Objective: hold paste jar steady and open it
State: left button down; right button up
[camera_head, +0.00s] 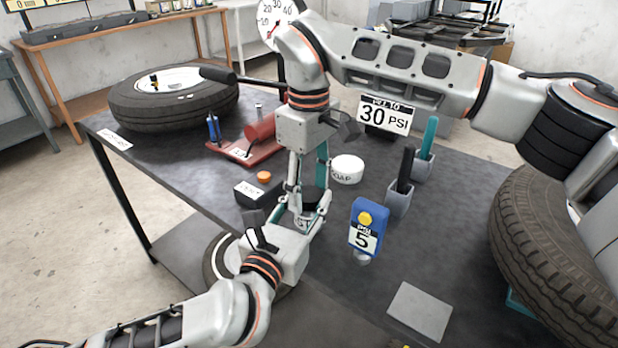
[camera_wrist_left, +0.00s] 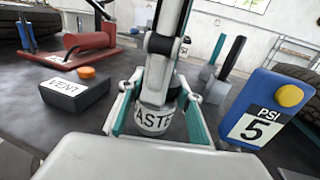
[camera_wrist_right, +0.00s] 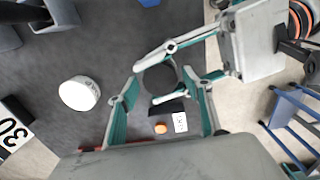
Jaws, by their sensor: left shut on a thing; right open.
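The paste jar is white with a label reading "ASTE" in the left wrist view (camera_wrist_left: 153,121). It stands upright on the table, and my left gripper (camera_wrist_left: 155,104) is shut on its sides. The jar's dark round lid (camera_wrist_right: 158,77) shows from above in the right wrist view. My right gripper (camera_wrist_right: 164,95) points down over the jar from above, open, with a finger to either side of it. In the head view, the arms and fingers hide most of the jar, and I cannot tell whether the right fingers touch the lid.
A white soap tub (camera_head: 347,170) stands just behind the jar. A blue gauge box marked 5 (camera_head: 366,228) is close on the right. A dark box with an orange knob (camera_head: 262,190) is on the left. Tool holders (camera_head: 398,200) and a tire (camera_head: 545,270) stand further right. A grey plate (camera_head: 420,312) lies in front.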

jog(key=c, duration=1.2)
jog(key=shift+o, duration=0.2)
jog(key=shift+o, duration=0.2)
jog(key=n, duration=0.4)
jog(key=shift+c, duration=0.2)
jog(key=o, duration=1.2)
jog(key=shift+r, duration=0.15)
